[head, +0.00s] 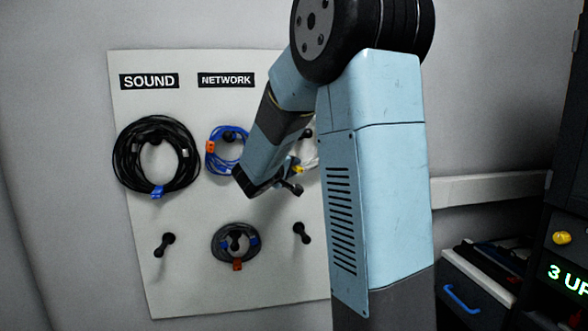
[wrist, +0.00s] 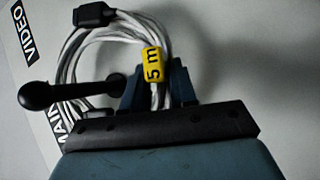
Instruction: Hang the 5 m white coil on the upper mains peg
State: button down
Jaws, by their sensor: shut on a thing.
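The white coil (wrist: 72,75) carries a yellow "5 m" tag (wrist: 153,66) and a dark plug (wrist: 91,17). My gripper (wrist: 158,88) is shut on its cable bundle by the tag. A black upper peg (wrist: 52,93) lies beside the partly hidden MAINS label (wrist: 62,125). In the wrist view its shaft crosses in front of the coil's strands, its ball end outside the loop; whether it runs through the loop is hard to tell. In the head view the coil (head: 310,155) is mostly hidden by my arm, close by the peg (head: 306,134).
The board (head: 195,290) holds a black coil (head: 128,152) under SOUND, a blue coil (head: 212,157) under NETWORK and a dark coil (head: 217,246) below it. Lower pegs at left (head: 164,245) and right (head: 301,232) are bare. My arm hides the board's right side.

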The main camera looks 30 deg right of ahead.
jog(key=shift+w+d+f, duration=0.1)
jog(key=shift+w+d, duration=0.05)
jog(key=shift+w, duration=0.3)
jog(key=shift+w+f, duration=0.15)
jog(key=shift+f, duration=1.25)
jog(key=shift+f, duration=0.1)
jog(key=c, duration=0.8)
grip_release()
